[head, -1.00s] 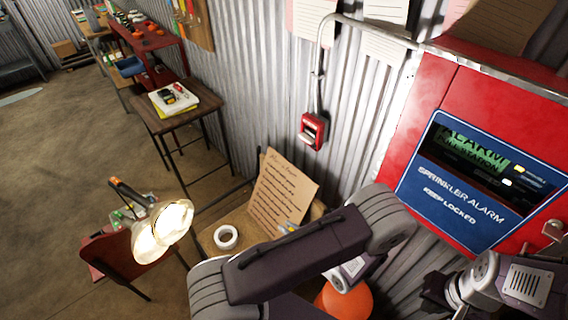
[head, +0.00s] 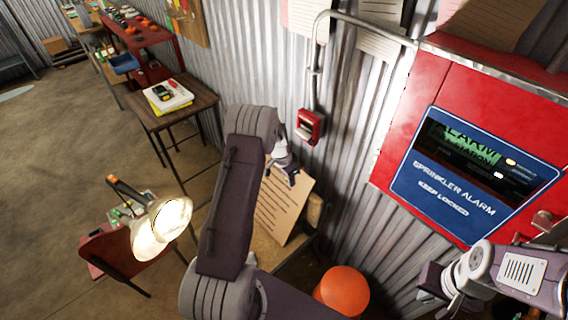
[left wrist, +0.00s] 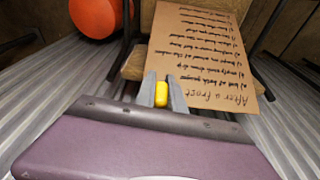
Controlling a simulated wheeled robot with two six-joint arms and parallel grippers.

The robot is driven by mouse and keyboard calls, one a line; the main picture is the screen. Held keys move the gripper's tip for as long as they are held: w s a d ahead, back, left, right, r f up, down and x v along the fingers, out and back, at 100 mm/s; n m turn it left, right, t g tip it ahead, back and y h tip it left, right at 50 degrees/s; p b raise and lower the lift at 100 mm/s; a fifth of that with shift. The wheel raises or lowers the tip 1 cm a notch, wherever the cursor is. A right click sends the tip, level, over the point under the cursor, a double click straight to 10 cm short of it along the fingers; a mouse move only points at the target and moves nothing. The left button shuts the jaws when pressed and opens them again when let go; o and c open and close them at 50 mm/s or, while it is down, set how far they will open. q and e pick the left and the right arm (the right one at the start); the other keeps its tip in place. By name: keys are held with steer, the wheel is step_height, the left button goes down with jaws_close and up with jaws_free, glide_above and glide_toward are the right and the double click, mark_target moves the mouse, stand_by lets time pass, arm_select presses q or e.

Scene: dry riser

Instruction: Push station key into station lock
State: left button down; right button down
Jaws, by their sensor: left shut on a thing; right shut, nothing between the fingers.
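A small yellow piece (left wrist: 161,94), which may be the station key, is between the fingers of my left gripper (left wrist: 162,92); the rest of it is hidden. In the head view my left gripper (head: 291,176) is in front of the propped cardboard note, below a small red wall box (head: 309,127) and apart from it. That box has a pale front and may hold the station lock; no keyhole can be made out. A metal latch (head: 542,220) is on the red alarm cabinet (head: 425,90). My right gripper (head: 432,283) is shut and empty below the cabinet.
The cardboard note (head: 283,212) leans behind my left gripper. An orange round object (head: 342,290) is below, near the corrugated wall (head: 350,170). A lit lamp (head: 160,228) is at left. A wooden table (head: 190,112) stands along the wall.

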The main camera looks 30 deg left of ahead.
arm_select(q)
steer(key=w+a+r+n, duration=0.1)
steer(key=w+a+r, duration=0.2)
steer(key=a, duration=0.1)
steer(key=shift+w+t, duration=0.2)
steer(key=shift+t, duration=0.2)
steer(key=shift+a, duration=0.1)
steer(key=w, duration=0.1)
steer(key=w+d, duration=0.1)
steer(key=w, duration=0.1)
steer(key=w+d, duration=0.1)
steer(key=w, duration=0.1)
steer(key=shift+r, duration=0.1)
stand_by(1.4)
steer(key=shift+w+d, duration=0.25)
steer(key=shift+w, duration=0.6)
steer(key=shift+w+d, duration=0.25)
steer(key=shift+w, duration=0.55)
